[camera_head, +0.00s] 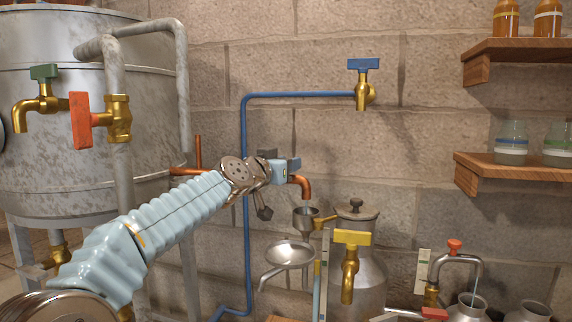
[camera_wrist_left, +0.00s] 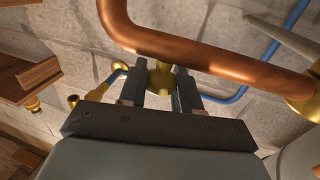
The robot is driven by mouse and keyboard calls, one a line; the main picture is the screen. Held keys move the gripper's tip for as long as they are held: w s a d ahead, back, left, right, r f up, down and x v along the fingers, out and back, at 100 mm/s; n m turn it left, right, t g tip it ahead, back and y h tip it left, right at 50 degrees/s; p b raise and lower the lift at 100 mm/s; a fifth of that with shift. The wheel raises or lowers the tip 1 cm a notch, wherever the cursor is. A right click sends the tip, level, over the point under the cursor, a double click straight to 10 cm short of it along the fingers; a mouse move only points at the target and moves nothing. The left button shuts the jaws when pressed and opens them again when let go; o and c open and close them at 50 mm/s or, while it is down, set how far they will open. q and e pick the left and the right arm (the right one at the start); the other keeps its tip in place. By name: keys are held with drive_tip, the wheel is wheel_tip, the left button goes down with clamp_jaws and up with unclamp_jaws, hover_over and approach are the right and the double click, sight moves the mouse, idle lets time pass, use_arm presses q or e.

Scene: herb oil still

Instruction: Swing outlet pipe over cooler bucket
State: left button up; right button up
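The copper outlet pipe (camera_head: 301,185) leaves the still's side, passes behind my left arm and ends in a downturned spout. In the left wrist view the copper pipe (camera_wrist_left: 215,58) crosses above the fingers, with its bend at upper left and a brass joint (camera_wrist_left: 303,90) at right. My left gripper (camera_head: 284,170) is beside the spout end. In the wrist view its fingers (camera_wrist_left: 160,78) stand on both sides of a brass knob (camera_wrist_left: 160,80) under the pipe; the knob fills the gap. The spout is above a small funnel (camera_head: 305,214). I cannot identify the cooler bucket. My right gripper is out of view.
The large metal still (camera_head: 85,120) stands at left with green and red taps. A blue pipe (camera_head: 247,150) with a blue-handled tap runs along the wall. A metal bowl (camera_head: 290,254), a lidded can (camera_head: 371,280) and a yellow tap (camera_head: 350,265) stand below. Wooden shelves (camera_head: 515,172) are at right.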

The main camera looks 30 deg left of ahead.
use_arm(q)
clamp_jaws()
drive_tip(key=shift+f+b, duration=0.1)
drive_tip(key=shift+b, duration=0.2)
drive_tip(key=shift+s+m+g+h+b, duration=0.3)
drive_tip(key=shift+s+m+h+b, duration=0.95)
drive_tip(key=shift+b, duration=0.85)
drive_tip(key=shift+s+m+g+h+b, duration=0.3)
drive_tip(key=shift+s+m+h+b, duration=0.55)
drive_tip(key=shift+s+h+b, duration=0.85)
drive_tip(key=shift+w+h+b, duration=0.25)
drive_tip(key=shift+w+b, duration=0.1)
drive_tip(key=shift+b, duration=0.05)
drive_tip(key=o, duration=0.7)
unclamp_jaws()
drive_tip(key=shift+d, duration=0.1)
